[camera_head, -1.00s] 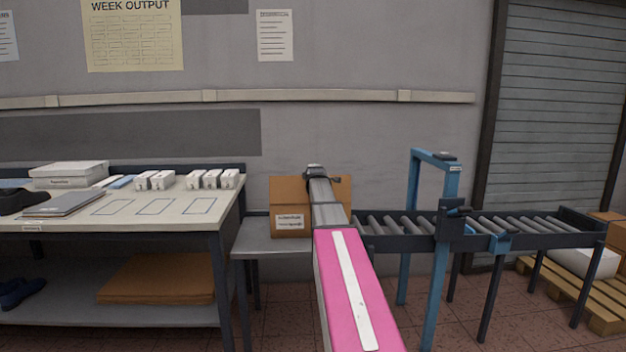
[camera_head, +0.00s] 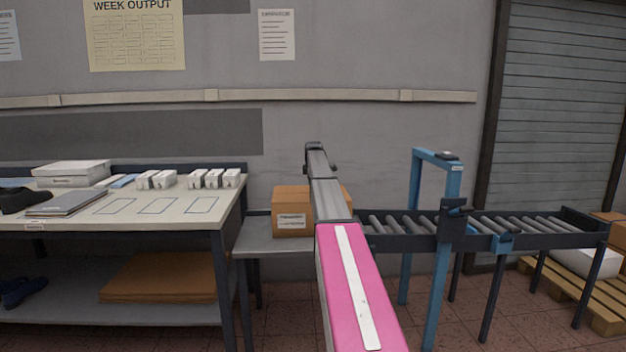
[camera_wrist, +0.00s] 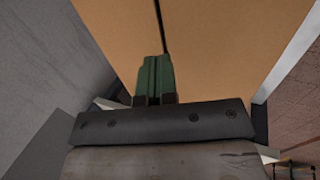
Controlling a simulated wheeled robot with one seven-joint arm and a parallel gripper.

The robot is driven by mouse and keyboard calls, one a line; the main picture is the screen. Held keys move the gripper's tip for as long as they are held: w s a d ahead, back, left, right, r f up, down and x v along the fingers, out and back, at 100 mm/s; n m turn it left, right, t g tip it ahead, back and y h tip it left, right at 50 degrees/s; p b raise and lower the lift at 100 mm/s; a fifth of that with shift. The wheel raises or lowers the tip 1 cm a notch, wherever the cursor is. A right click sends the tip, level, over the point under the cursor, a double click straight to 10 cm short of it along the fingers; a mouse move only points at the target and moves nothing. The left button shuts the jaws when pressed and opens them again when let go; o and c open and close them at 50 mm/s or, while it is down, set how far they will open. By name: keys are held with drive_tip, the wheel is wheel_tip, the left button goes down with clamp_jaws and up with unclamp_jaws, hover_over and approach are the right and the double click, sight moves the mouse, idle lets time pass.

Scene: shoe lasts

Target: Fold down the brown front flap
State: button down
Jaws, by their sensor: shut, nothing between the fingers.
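The brown cardboard box (camera_head: 292,205) with a white label on its front stands on the grey table left of the roller conveyor. My arm covers its right part in the head view. In the wrist view, brown cardboard panels (camera_wrist: 215,45) fill the middle, with a narrow dark gap between them running up from my fingers. No flap stands clearly above the box's front in the head view. I cannot tell for sure which panel is the front flap. My gripper (camera_wrist: 155,62) has its green fingers together and empty, over the cardboard near the gap; touching or apart cannot be told.
A blue frame (camera_head: 414,205) stands over the roller conveyor (camera_head: 395,224) to the right. A workbench (camera_head: 130,222) with small white boxes (camera_head: 213,179) is at the left. The grey table (camera_head: 258,240) has some bare surface left of the box.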

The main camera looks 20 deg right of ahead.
drive_tip(key=shift+w+d+f+g, duration=0.15)
drive_tip(key=shift+w+f+g, duration=0.4)
drive_tip(key=shift+f+g, duration=0.2)
drive_tip(key=shift+x, duration=0.9)
